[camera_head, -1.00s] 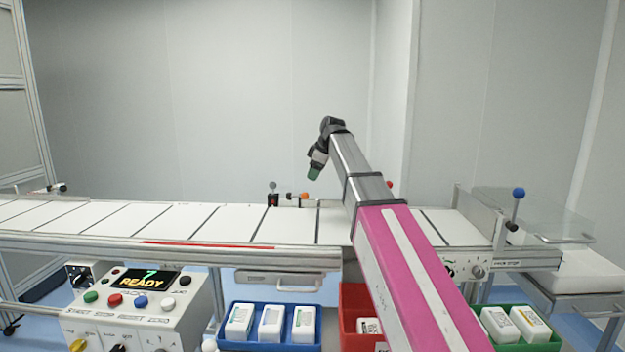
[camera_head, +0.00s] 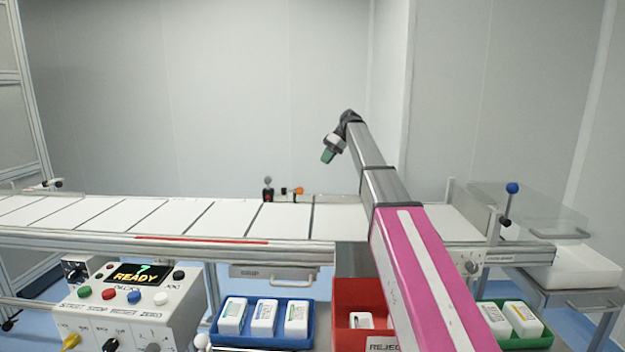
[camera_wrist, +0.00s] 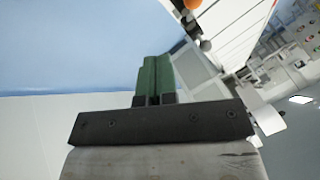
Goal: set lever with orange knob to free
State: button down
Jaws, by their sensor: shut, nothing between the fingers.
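The lever with the orange knob (camera_head: 299,190) stands at the far edge of the white conveyor, beside a dark bracket or sensor (camera_head: 268,190). An orange knob (camera_wrist: 206,45) also shows in the wrist view at the top, right of the fingers. My gripper (camera_head: 327,156) is raised above and beyond the conveyor, up and to the right of the orange knob in the head view, and apart from it. In the wrist view its green fingers (camera_wrist: 154,80) are together and empty. Any marking for the lever's positions is too small to read.
The conveyor (camera_head: 230,218) runs across the scene. A blue-knobbed lever (camera_head: 512,188) stands at its right end. In front are a control box (camera_head: 150,318) showing READY, a blue bin (camera_head: 263,340), a red bin (camera_head: 345,290) and a green bin (camera_head: 535,342). Air above the conveyor's left is clear.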

jog(key=x, duration=0.3)
jog(key=s+x, duration=0.1)
jog(key=x, duration=0.7)
jog(key=shift+s+a+r, duration=0.25)
jog(key=shift+s, duration=0.2)
jog(key=shift+s+a+f, duration=0.15)
jog(key=shift+s+a, duration=0.4)
jog(key=shift+s, duration=0.05)
jog(key=shift+s, duration=0.1)
